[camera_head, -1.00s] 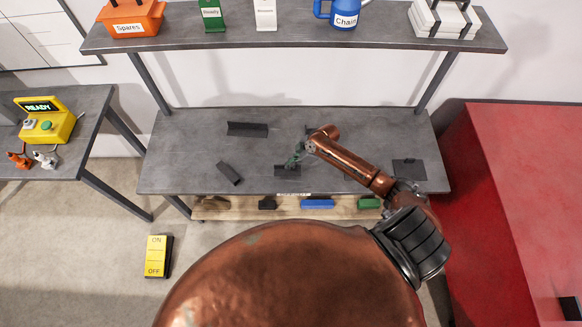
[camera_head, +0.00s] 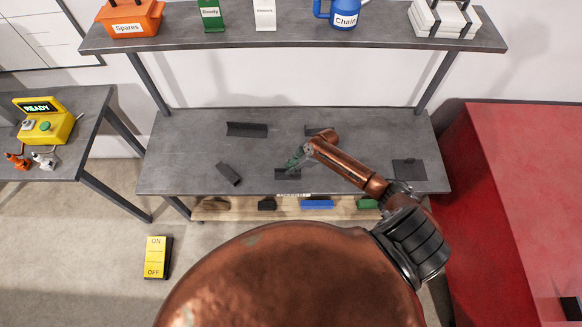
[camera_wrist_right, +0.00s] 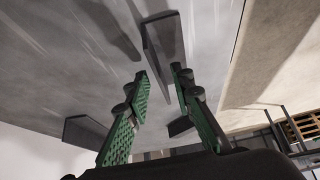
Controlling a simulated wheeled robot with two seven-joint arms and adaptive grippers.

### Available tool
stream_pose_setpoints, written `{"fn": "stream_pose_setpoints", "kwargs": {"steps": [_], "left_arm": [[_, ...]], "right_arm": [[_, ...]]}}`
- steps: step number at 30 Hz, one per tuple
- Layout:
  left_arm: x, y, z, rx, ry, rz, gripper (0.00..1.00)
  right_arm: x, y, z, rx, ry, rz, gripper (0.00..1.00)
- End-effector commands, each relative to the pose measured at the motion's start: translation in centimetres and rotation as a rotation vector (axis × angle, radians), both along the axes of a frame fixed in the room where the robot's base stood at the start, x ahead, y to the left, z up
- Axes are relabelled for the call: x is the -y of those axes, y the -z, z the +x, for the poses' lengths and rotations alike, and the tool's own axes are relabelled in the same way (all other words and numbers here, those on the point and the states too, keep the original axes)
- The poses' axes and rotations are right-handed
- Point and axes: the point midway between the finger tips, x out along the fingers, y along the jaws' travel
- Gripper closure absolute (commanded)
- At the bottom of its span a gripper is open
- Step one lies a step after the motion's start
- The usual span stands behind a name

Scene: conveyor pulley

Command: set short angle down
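A short dark angle (camera_head: 288,173) lies on the grey workbench near its front edge, just below the fingertips of my right gripper (camera_head: 294,163). In the right wrist view a dark angle piece (camera_wrist_right: 163,42) is just ahead of the green fingertips (camera_wrist_right: 159,80). The fingers stand apart with a clear gap, and I cannot see them pressing on the piece. Whether a fingertip touches it is unclear. My left gripper is not in view.
On the bench (camera_head: 190,135) lie a longer dark angle (camera_head: 247,129), a small dark piece (camera_head: 229,173), a piece partly behind my arm (camera_head: 317,130) and a dark square plate (camera_head: 409,169). A wooden lower shelf (camera_head: 285,210) holds several parts. A red surface (camera_head: 520,190) stands right.

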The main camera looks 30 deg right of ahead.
Motion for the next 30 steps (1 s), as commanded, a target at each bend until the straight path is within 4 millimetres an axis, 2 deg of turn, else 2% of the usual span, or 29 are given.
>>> {"fn": "stream_pose_setpoints", "kwargs": {"steps": [4, 8, 15, 21, 30], "left_arm": [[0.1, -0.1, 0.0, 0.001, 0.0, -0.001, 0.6], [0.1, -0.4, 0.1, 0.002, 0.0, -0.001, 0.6], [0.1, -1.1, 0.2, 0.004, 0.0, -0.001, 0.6], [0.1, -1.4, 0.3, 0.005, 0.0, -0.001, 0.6], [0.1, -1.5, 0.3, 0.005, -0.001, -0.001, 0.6]], "right_arm": [[0.3, -0.4, -0.1, 0.0, 0.001, -0.001, 0.78], [1.1, -2.0, -0.6, 0.002, -0.001, -0.002, 0.78], [3.3, -6.3, -2.0, 0.002, -0.001, -0.002, 0.78], [4.7, -9.1, -2.9, 0.002, 0.0, -0.001, 0.78], [5.3, -10.3, -3.3, -0.001, 0.0, 0.001, 0.78]]}}
